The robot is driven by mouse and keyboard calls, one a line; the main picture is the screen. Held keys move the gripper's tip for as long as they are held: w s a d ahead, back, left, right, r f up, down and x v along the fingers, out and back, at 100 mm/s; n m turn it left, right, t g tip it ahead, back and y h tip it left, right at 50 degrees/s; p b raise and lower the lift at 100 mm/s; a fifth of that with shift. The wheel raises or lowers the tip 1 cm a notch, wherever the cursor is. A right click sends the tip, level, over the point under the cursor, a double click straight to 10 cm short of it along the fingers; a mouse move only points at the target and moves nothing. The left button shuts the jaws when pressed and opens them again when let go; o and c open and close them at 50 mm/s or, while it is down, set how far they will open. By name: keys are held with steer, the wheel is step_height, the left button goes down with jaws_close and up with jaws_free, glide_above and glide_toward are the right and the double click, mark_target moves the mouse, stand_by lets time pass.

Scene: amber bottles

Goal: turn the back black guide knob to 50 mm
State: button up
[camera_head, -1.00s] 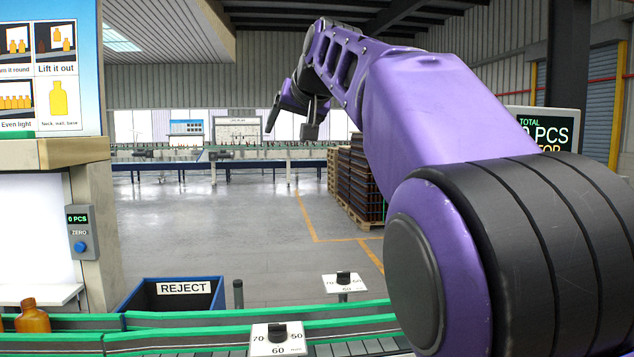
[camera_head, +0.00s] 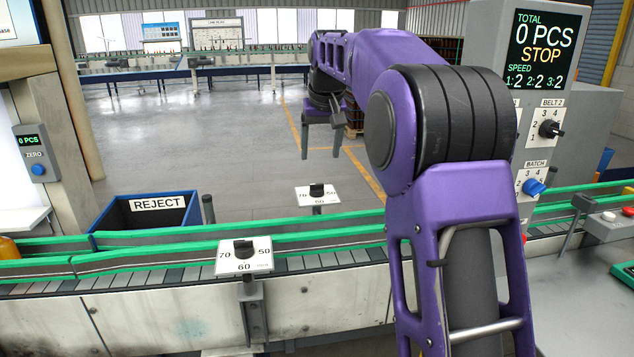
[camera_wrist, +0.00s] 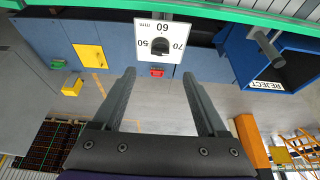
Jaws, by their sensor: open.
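The back black guide knob (camera_head: 317,190) stands on a white plate (camera_head: 333,198) behind the far green rail, with 70 at left, 60 at front and 50 at right. The knob (camera_wrist: 160,46) also shows in the wrist view, upside down, ahead of my fingertips; I cannot tell its exact setting. My gripper (camera_head: 321,155) is open and empty, above and behind the back knob, its fingers pointing down in the head view. Its two fingers (camera_wrist: 159,76) are spread apart and do not touch the knob. A similar front knob (camera_head: 243,249) sits on the near rail.
A blue REJECT bin (camera_head: 150,211) stands left of the back knob. Green conveyor rails (camera_head: 170,238) run in front of it, with a dark post (camera_head: 208,209) nearby. A control panel (camera_head: 545,110) stands at right.

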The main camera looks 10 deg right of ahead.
mark_target(317, 184)
steer(key=x, duration=1)
steer(key=shift+w+f+b, duration=0.25)
steer(key=shift+f+b, duration=0.05)
steer(key=shift+b, duration=0.05)
jaws_close()
